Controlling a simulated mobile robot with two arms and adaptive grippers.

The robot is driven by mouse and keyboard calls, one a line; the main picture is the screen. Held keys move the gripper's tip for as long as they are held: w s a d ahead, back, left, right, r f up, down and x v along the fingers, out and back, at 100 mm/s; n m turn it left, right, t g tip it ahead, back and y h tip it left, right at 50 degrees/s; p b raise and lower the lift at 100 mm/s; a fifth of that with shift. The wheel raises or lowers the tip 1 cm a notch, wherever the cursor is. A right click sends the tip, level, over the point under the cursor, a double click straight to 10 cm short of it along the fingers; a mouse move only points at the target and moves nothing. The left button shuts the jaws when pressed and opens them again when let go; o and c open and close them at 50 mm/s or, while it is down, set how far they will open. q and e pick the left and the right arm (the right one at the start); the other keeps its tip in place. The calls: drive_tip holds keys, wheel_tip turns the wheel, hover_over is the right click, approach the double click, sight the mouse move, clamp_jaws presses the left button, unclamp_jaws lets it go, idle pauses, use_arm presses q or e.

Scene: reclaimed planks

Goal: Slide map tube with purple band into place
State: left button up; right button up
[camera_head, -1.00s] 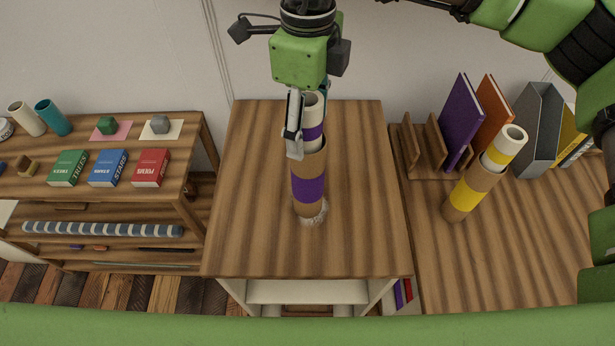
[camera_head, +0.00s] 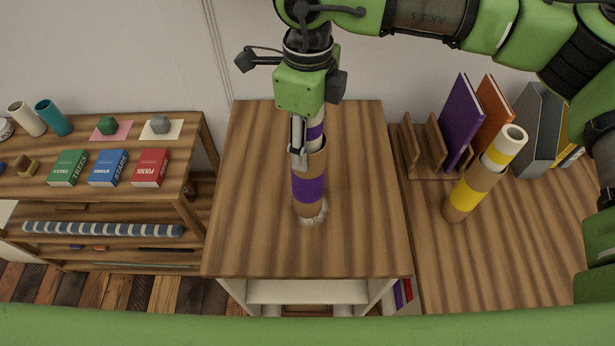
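The white map tube with a purple band (camera_head: 316,132) stands in a cardboard sleeve with a purple band (camera_head: 309,188) on the middle wooden table. The tube's lower part is inside the sleeve, and its top end is hidden by my gripper. My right gripper (camera_head: 300,155) points down over the tube from above. One finger shows along the left side of the tube and overlaps the sleeve's rim. The other finger is hidden, so I cannot tell whether it grips the tube. My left gripper is not in view.
On the right, a yellow-banded tube (camera_head: 503,148) stands in a tilted sleeve (camera_head: 463,199), near a rack and upright binders (camera_head: 463,120). On the left, a shelf (camera_head: 182,185) holds books and cups. The middle table (camera_head: 250,230) is otherwise clear.

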drive_tip(key=shift+w, duration=0.1)
idle(0.3)
drive_tip(key=w, duration=1.1)
drive_tip(key=shift+w, duration=0.2)
idle(0.6)
drive_tip(key=shift+a, duration=0.1)
drive_tip(key=o, duration=1.4)
wheel_tip(320, 180, up, 7)
drive_tip(key=p, duration=0.4)
drive_tip(key=o, duration=0.6)
drive_tip(key=shift+c, duration=0.2)
